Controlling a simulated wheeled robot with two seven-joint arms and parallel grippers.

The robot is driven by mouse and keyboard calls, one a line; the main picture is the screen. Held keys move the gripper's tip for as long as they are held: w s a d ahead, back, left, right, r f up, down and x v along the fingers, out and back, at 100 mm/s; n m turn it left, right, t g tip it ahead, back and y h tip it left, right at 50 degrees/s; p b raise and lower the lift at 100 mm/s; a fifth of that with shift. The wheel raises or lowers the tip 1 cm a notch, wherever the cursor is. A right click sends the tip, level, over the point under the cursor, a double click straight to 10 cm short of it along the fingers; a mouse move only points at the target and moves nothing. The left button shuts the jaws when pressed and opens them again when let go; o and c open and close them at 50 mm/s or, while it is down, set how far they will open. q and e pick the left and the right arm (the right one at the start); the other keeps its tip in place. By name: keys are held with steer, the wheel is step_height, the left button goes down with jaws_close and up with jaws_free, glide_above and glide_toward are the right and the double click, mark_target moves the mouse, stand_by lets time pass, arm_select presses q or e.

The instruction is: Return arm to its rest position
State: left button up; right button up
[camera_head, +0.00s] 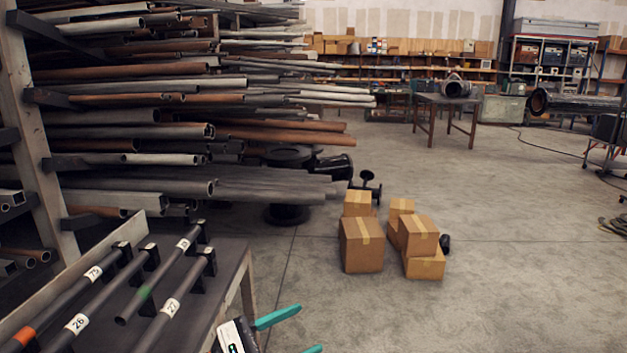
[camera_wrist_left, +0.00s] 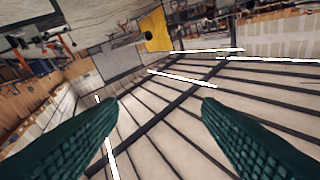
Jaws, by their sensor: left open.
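My left gripper (camera_head: 310,328) shows at the bottom edge of the head view, just right of the dark table. Its white body is cut off by the frame, and two teal fingers point to the right, spread apart with nothing between them. In the left wrist view the two teal fingers (camera_wrist_left: 160,104) are also apart and empty, with the ceiling, its lights and the walls behind them. My right gripper is in neither view.
Several labelled grey pipes (camera_head: 148,290) lie in black holders on the dark table (camera_head: 228,262) at lower left. A rack of pipes (camera_head: 130,134) stands behind it. Cardboard boxes (camera_head: 361,246) sit on the floor ahead. The concrete floor (camera_head: 530,270) at right is clear.

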arm_select(q)
steer(key=w+a+f+n+t+y, duration=0.1)
steer(key=a+n+t+y, duration=0.45)
steer(key=n, duration=0.75)
steer(key=w+a+f+n+t+y, duration=0.1)
steer(key=a+n+t+y, duration=0.4)
steer(key=n, duration=0.8)
steer(key=s+a+f+n+g+y, duration=0.3)
steer(key=f+n+y, duration=0.1)
steer(key=f+n, duration=0.35)
steer(key=s+a+f+n+g+y, duration=0.35)
steer(key=f+n+y, duration=0.2)
steer(key=n, duration=0.25)
steer(key=s+f+n+g+h, duration=0.1)
steer(key=s+f+n+g, duration=0.45)
steer(key=s, duration=0.35)
steer(key=s+f+n+g+h, duration=0.1)
steer(key=s+f+n+g, duration=0.4)
steer(key=s, duration=0.4)
step_height(320, 180, down, 27)
steer(key=s+m, duration=0.2)
steer(key=s+a+f, duration=0.1)
steer(key=s+f, duration=0.6)
steer(key=s, duration=0.1)
steer(key=s+a+f+g, duration=0.1)
steer(key=s+a+f, duration=0.1)
steer(key=s+f, duration=0.6)
steer(key=shift+a+f, duration=0.25)
steer(key=shift+f, duration=0.05)
